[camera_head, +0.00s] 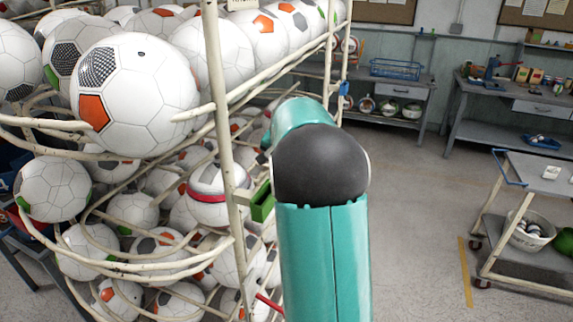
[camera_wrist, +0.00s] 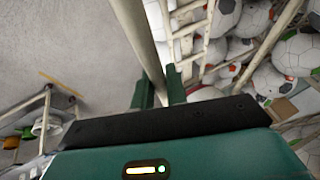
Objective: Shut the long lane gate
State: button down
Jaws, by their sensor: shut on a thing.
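My gripper (camera_wrist: 159,92) shows in the wrist view, with its two dark green fingers on either side of a cream bar (camera_wrist: 140,32). The bar runs from the top edge down between the fingers, and the gripper is shut on it. I cannot tell whether this bar is part of the long lane gate or an upright of the rack. In the head view my own teal arm hides the gripper. The ball rack (camera_head: 222,130) has curved cream rails and a tall upright. I cannot pick out the lane gate for certain there.
White balls (camera_head: 135,85) with orange and black patches crowd the rack's lanes. A small green part (camera_head: 262,203) sits beside the upright. At right stands a cart (camera_head: 540,178) with a white bucket. Workbenches (camera_head: 510,105) line the back wall. The floor (camera_head: 410,220) between is clear.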

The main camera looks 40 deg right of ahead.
jog(key=shift+w+a+f, duration=0.1)
jog(key=shift+w+a, duration=0.2)
jog(key=shift+w, duration=0.25)
jog(key=c, duration=1.4)
grip_release()
jog(key=shift+w+f, duration=0.1)
jog(key=shift+w, duration=0.05)
jog(key=v, duration=0.8)
jog(key=shift+f, duration=0.1)
